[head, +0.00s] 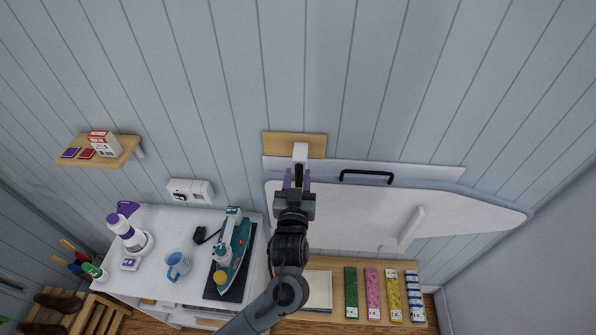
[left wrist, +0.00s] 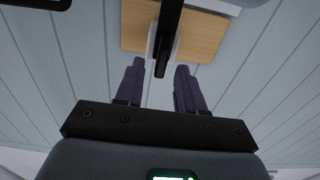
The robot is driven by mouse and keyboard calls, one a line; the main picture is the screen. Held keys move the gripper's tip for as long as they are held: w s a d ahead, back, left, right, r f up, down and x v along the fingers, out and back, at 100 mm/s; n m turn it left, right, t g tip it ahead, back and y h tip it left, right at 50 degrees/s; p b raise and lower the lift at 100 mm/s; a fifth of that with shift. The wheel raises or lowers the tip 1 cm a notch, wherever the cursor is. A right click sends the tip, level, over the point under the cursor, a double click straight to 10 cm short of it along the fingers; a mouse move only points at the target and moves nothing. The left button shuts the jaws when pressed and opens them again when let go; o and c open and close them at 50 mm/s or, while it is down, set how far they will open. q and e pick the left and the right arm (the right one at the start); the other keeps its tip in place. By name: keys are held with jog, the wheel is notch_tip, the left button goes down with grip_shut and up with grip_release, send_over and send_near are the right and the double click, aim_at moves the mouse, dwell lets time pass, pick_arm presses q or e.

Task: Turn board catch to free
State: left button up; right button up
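The board catch is a white piece with a dark lever (head: 299,172) on a wooden wall plate (head: 278,143), above the left end of the white ironing board (head: 350,208). In the left wrist view the dark lever (left wrist: 167,35) stands in front of the white piece and the wooden plate (left wrist: 206,37). My left gripper (head: 297,181) is just below the catch in the head view. In the left wrist view its two purple fingers (left wrist: 158,84) are apart, with the lever's lower end between their tips; contact is not visible. My right gripper is not in view.
A black handle (head: 366,176) is right of the catch. Left, a white worktop (head: 150,286) holds a teal iron (head: 233,258), a blue mug (head: 177,265) and a bottle (head: 127,235). Several coloured packs (head: 372,292) lie on a wooden shelf (head: 335,272) below the board.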

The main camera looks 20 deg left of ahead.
pick_arm(q)
jog(key=shift+x, duration=0.9)
grip_shut()
